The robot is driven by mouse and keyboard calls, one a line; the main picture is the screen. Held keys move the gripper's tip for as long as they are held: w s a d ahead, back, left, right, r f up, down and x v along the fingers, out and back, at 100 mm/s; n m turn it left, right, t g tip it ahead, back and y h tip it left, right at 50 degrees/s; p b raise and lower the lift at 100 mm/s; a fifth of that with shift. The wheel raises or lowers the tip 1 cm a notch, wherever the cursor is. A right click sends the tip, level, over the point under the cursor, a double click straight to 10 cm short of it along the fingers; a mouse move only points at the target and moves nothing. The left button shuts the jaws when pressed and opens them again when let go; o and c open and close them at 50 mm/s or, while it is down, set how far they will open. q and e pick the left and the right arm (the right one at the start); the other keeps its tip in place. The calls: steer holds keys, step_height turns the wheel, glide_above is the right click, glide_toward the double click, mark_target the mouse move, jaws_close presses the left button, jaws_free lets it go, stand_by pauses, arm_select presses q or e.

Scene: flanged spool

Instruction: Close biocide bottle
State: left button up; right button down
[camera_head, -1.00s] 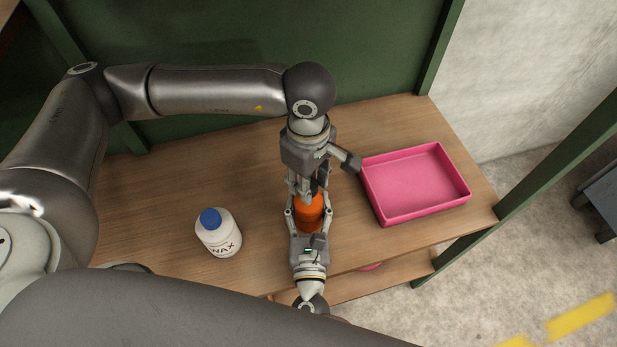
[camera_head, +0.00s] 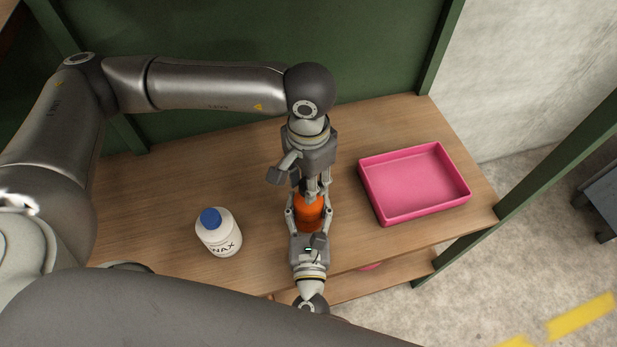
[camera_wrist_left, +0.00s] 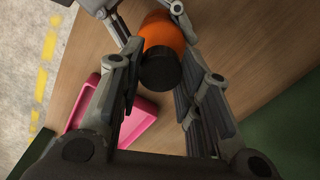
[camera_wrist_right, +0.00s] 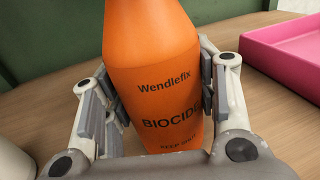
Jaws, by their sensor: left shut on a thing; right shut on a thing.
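The orange biocide bottle (camera_head: 309,212) stands upright on the wooden table, its printed label facing the right wrist view (camera_wrist_right: 160,100). My right gripper (camera_head: 309,218) is shut on the bottle's body from the front side, one finger on each side. The black cap (camera_wrist_left: 160,68) is at the top of the bottle in the left wrist view. My left gripper (camera_head: 314,188) points down from above and is shut on the cap. Its fingers mostly hide the cap in the head view. How far the cap is screwed on cannot be seen.
A white bottle with a blue cap (camera_head: 220,236), marked WAX, stands to the left. An empty pink tray (camera_head: 414,216) lies to the right. A green panel (camera_head: 230,60) closes the back. Bare table (camera_head: 150,200) lies at the left.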

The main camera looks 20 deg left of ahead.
arm_select(q)
steer(key=m, duration=0.8)
steer(key=o, duration=0.6)
steer(key=shift+o, duration=0.2)
steer(key=shift+r, duration=2.25)
steer(key=shift+c, duration=0.3)
